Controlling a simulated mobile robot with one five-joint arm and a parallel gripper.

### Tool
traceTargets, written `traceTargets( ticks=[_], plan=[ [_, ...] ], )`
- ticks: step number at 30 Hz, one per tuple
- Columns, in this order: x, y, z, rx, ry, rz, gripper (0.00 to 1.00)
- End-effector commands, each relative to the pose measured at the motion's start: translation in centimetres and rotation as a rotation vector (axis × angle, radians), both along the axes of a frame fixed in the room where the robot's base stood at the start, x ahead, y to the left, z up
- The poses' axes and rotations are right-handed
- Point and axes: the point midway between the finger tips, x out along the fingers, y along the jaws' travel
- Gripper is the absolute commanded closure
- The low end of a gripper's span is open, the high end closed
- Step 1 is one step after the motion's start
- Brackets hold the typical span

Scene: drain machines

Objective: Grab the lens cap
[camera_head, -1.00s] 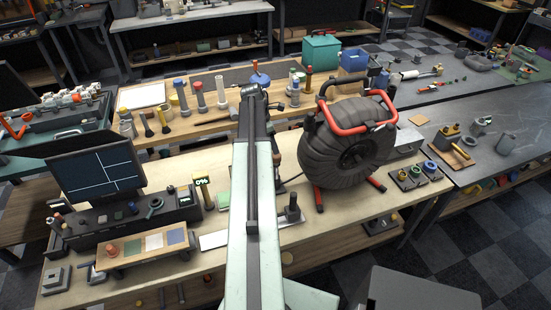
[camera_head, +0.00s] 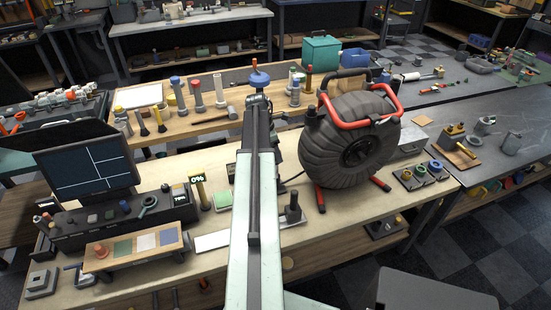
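No object in the camera_head view can be clearly picked out as the lens cap. Small ringed parts, one of them a blue ring (camera_head: 436,166), sit on a dark tray at the right end of the wooden bench (camera_head: 215,263). My pale green arm reaches forward over the bench from the bottom centre. My gripper (camera_head: 258,103) is at its dark far end, near the back bench and below a blue-topped tool (camera_head: 259,77). The fingers are too small and too hidden by the arm to show whether they are open or hold anything.
A large grey cable reel (camera_head: 335,155) with a red frame stands just right of my arm. A monitor (camera_head: 85,168) and control console (camera_head: 110,222) stand on the left. Upright cylinders and a hammer (camera_head: 205,121) crowd the back bench. A narrow bare strip lies along the front edge.

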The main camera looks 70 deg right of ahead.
Motion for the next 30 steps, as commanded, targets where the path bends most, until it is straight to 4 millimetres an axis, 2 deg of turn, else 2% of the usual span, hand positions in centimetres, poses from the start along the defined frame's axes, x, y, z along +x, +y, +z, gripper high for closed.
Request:
traceTargets(
  ticks=[1,7,17,26,27,30],
  plan=[
    [0.0,0.0,0.1,0.000,0.000,0.000,0.42],
    [0.0,0.0,0.1,0.000,0.000,0.000,0.97],
    [0.1,0.0,0.5,0.000,0.000,0.000,0.97],
    [0.1,0.0,4.1,0.000,0.000,0.001,0.97],
    [0.1,0.2,4.5,0.000,0.000,0.001,0.97],
    [0.9,2.7,3.9,0.000,0.000,0.004,0.97]
  ],
)
